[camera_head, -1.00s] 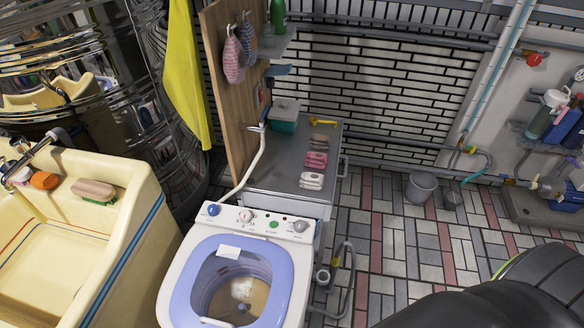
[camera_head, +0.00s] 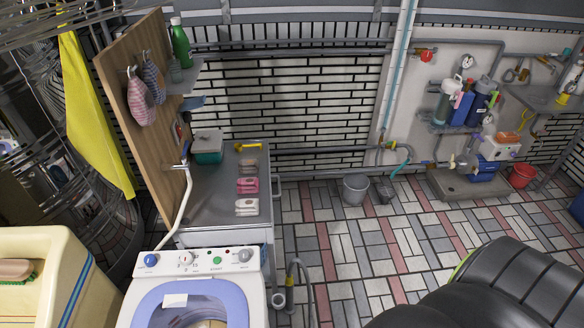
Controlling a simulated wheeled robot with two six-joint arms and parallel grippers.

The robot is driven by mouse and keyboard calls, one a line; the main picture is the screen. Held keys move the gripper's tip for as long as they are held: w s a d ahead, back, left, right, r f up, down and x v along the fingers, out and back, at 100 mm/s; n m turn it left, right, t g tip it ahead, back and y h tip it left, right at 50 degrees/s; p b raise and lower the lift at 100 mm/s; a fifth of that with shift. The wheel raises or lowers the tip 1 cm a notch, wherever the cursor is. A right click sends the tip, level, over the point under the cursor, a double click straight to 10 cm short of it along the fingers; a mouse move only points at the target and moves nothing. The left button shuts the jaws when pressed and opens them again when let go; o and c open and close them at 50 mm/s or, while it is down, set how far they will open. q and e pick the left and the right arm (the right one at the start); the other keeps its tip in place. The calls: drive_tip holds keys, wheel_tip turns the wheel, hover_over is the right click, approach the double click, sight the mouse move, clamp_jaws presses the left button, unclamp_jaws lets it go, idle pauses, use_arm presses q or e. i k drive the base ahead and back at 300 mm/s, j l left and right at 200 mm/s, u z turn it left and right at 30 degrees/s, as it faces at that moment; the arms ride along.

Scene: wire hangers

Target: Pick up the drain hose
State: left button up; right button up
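A grey hose (camera_head: 309,290), which looks like the drain hose, stands in a bend at the right side of the washing machine (camera_head: 205,262). A separate white hose (camera_head: 184,212) runs from the tap on the wooden board down to the back of the machine. Neither of my grippers is in view.
A grey cabinet (camera_head: 216,212) with soap bars stands behind the machine. A grey bucket (camera_head: 355,188) stands by the wall. A cream sink (camera_head: 40,262) is at the left. A large black ribbed shape (camera_head: 520,285) covers the lower right. Tiled floor (camera_head: 350,245) lies clear between.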

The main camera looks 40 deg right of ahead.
sight(290, 282)
drive_tip(key=z, duration=1.05)
drive_tip(key=k+u, duration=0.15)
drive_tip(key=u, duration=0.2)
drive_tip(key=k+u, duration=0.15)
drive_tip(key=u, duration=0.2)
drive_tip(key=k+u, duration=0.1)
drive_tip(key=u, duration=0.25)
drive_tip(key=i+l+z, duration=0.1)
drive_tip(key=z, duration=0.9)
drive_tip(key=i+l+u, duration=0.1)
drive_tip(key=u, duration=1.5)
drive_tip(key=l+u, duration=0.7)
drive_tip(key=l, duration=0.15)
drive_tip(key=k+l+u, duration=0.1)
drive_tip(key=l+u, duration=0.25)
drive_tip(key=k+l+u, duration=0.15)
drive_tip(key=l+u, duration=0.2)
drive_tip(key=k+l+u, duration=0.15)
drive_tip(key=l+u, duration=0.2)
drive_tip(key=l, duration=0.1)
